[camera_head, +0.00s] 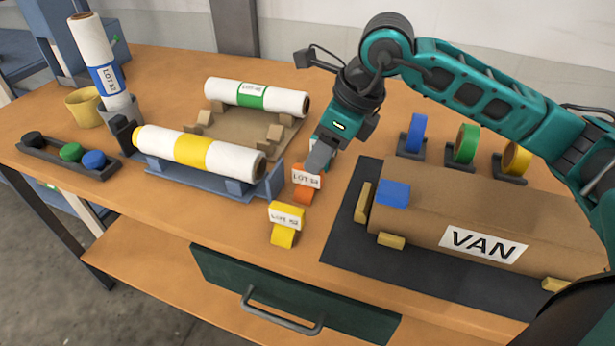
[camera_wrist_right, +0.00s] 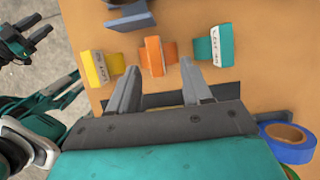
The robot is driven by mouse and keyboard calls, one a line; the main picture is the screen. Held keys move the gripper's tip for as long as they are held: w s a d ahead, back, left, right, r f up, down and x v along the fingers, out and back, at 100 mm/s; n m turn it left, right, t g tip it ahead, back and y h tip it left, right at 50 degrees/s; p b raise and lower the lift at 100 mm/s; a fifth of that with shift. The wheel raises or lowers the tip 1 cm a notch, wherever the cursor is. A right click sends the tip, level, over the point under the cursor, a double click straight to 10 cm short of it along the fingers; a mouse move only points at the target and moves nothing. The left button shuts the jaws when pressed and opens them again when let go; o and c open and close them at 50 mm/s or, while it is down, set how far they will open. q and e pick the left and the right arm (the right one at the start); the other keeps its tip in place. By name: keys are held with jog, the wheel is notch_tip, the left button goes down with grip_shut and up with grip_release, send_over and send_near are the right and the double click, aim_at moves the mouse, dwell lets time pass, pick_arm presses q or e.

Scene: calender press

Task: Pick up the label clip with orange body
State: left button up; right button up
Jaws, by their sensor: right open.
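The label clip with orange body (camera_head: 303,194) stands on the table and carries a white lot label on top. In the right wrist view the orange clip (camera_wrist_right: 157,56) is ahead of my right gripper (camera_wrist_right: 160,72), lined up with the gap between the two fingers. The fingers are spread apart with nothing held. In the head view my right gripper (camera_head: 320,157) is just behind the clip, pointing down; whether it touches the clip cannot be told.
A yellow clip (camera_head: 284,236) stands in front of the orange one; a teal clip (camera_wrist_right: 214,46) stands on its other side. The blue roll cradle (camera_head: 205,183) is to the left. A dark mat (camera_head: 345,235) with a brown VAN parcel (camera_head: 435,205) is to the right.

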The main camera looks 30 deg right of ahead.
aim_at(308, 180)
jog(key=x, duration=0.4)
jog(key=shift+a+f, duration=0.1)
jog(key=shift+a, duration=0.3)
jog(key=shift+w+a+f, duration=0.1)
jog(key=shift+w+f, duration=0.05)
jog(key=shift+f, duration=0.35)
grip_shut()
